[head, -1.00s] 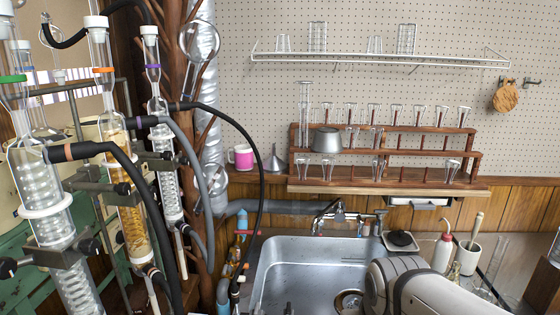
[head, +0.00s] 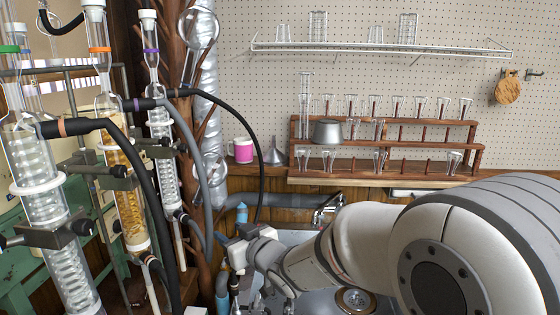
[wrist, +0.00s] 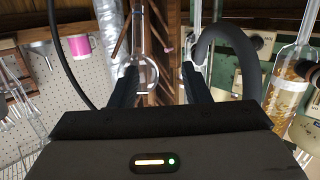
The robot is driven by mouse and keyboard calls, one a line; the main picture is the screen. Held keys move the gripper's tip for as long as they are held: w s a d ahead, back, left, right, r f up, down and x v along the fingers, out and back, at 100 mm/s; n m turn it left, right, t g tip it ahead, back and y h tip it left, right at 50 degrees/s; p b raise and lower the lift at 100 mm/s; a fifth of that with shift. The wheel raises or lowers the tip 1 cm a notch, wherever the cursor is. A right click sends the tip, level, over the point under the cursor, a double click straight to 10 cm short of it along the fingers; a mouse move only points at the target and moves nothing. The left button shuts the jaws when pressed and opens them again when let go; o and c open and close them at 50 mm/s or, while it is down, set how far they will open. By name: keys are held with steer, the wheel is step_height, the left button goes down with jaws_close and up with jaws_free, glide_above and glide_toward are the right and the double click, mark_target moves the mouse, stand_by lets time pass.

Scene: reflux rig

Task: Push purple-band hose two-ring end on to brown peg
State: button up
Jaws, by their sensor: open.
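My gripper (wrist: 160,88) is open, with nothing seen between the fingers. In the head view my gripper (head: 238,250) is over the sink's left side, by the blue pipe fittings. I cannot identify the brown peg; my arm hides part of that area.
A black hose (head: 248,135) hangs just behind my gripper. An orange-banded black hose (head: 135,165) and glass condensers (head: 122,150) crowd the left. The pink mug (head: 243,150), funnel (head: 274,154) and wooden glassware rack (head: 390,170) stand behind the sink.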

mark_target(189, 222)
steer(key=a+y, duration=0.1)
steer(key=s+a+n+y, duration=0.1)
steer(key=a, duration=0.1)
steer(key=a+g+y, duration=0.1)
steer(key=a, duration=0.1)
steer(key=shift+s+r+n, duration=0.25)
steer(key=shift+n, duration=0.15)
steer(key=shift+x, duration=4.45)
steer(key=shift+b, duration=0.6)
steer(key=shift+c, duration=0.4)
jaws_close()
